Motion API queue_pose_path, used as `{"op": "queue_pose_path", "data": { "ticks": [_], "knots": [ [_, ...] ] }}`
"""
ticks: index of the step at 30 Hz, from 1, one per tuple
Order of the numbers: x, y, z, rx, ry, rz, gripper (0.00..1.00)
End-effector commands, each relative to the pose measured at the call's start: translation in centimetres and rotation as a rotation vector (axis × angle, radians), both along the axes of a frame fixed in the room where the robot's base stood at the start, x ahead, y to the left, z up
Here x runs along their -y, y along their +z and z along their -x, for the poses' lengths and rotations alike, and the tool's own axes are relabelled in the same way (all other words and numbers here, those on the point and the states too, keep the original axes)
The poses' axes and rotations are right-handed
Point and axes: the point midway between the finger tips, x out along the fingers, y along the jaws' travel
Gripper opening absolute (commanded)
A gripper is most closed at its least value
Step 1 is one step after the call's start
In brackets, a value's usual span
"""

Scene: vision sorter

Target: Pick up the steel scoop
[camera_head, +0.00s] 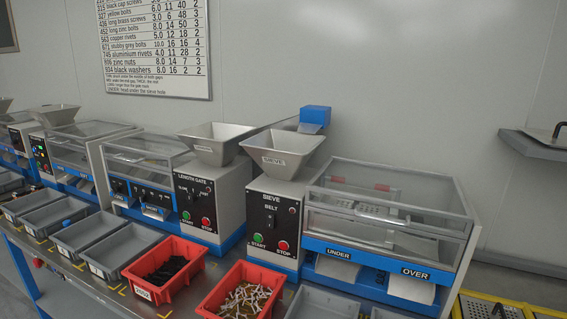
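I cannot make out a steel scoop for certain in this view. A grey wall shelf (537,144) at the right edge bears a thin dark curved piece (558,130), cut off by the frame; I cannot tell what it is. My gripper is not in view.
A steel bench (75,284) carries the sieve machine (273,226) and the length gate machine (196,200), each with a hopper. Grey trays (118,250), a red bin of dark pieces (141,288) and a red bin of light pieces (212,306) stand along its front. Yellow-edged panels (480,308) lie lower right.

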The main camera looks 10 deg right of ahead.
Motion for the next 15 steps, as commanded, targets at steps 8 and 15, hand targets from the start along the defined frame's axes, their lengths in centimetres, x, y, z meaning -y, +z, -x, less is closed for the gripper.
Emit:
{"op": "queue_pose_path", "data": {
  "ticks": [8,15],
  "knots": [
    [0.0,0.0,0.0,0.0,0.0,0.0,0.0],
    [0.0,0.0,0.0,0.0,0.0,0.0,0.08]
  ]
}}
